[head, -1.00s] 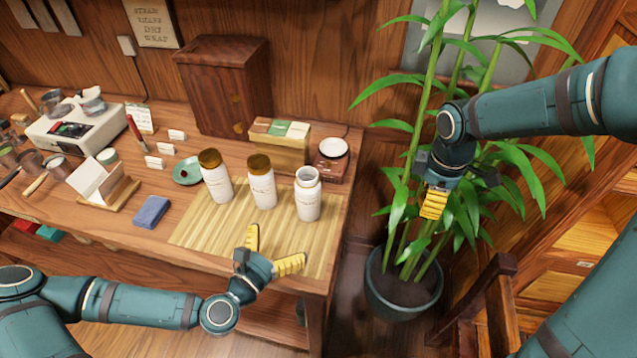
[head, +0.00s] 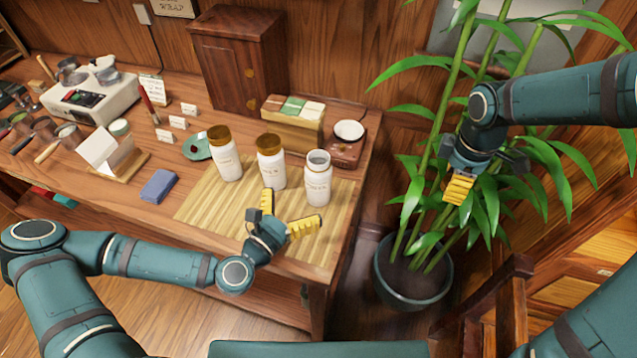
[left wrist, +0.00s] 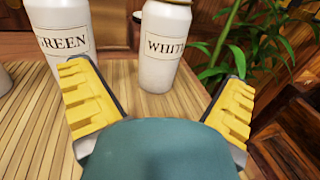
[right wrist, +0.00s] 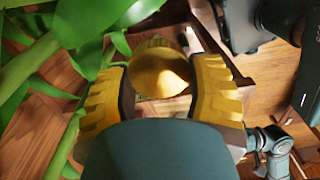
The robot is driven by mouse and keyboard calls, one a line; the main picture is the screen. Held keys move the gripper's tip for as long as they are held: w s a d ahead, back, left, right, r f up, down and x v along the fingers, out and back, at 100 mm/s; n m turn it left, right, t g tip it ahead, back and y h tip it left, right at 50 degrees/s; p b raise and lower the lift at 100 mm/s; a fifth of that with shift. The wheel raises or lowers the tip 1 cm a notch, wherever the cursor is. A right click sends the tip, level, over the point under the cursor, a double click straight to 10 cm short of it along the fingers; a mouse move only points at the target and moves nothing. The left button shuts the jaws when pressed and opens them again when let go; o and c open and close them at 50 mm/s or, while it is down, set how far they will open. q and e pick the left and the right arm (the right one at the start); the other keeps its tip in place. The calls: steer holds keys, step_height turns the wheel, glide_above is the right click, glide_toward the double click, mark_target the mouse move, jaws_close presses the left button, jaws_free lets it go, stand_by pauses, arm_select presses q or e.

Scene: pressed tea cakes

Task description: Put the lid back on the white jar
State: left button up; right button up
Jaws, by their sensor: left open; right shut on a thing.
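The white jar (head: 318,182) stands upright and open at the right end of the row of jars on the bamboo mat (head: 215,207). Its "WHITE" label faces the left wrist view (left wrist: 158,72). My left gripper (head: 294,206) is open and empty, low in front of the jar, with its fingers spread towards it. The jar appears between the fingertips in the left wrist view, apart from them. My right gripper (head: 459,189) is shut on the gold-brown lid (right wrist: 160,68), off the table's right side in front of the plant. The lid is hidden in the head view.
Two lidded jars, the middle one (head: 270,165) and the left one (head: 225,158), stand left of the white jar. The potted plant (head: 413,275) crowds the right arm. The mat's front is clear.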

mark_target(311, 187)
arm_select(q)
steer(key=shift+b+x, duration=1.8)
steer(key=shift+b, duration=0.4)
steer(key=shift+x, duration=1.05)
steer(key=shift+x, duration=2.6)
steer(key=shift+d+r, duration=0.1)
steer(key=c, duration=1.5)
